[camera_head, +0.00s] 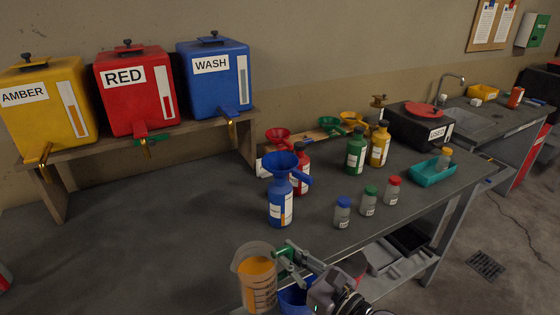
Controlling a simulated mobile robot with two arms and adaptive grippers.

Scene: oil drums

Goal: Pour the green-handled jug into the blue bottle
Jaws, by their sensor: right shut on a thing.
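The clear jug (255,284) holds orange liquid to well below its rim and looks nearly upright, near the bench's front edge. My right gripper (288,259) is shut on its green handle (284,247), at the jug's right side. The blue bottle (281,208) stands upright on the bench just beyond the jug, with a blue funnel (280,165) in its mouth. Its pale label has an orange strip low down. The jug is apart from the funnel, lower and nearer to me. My left gripper is out of view.
Green (356,150) and yellow (380,145) bottles and small capped jars (368,202) stand right. Three dispensers (213,85) sit on a raised shelf. The bench left of the blue bottle is clear.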

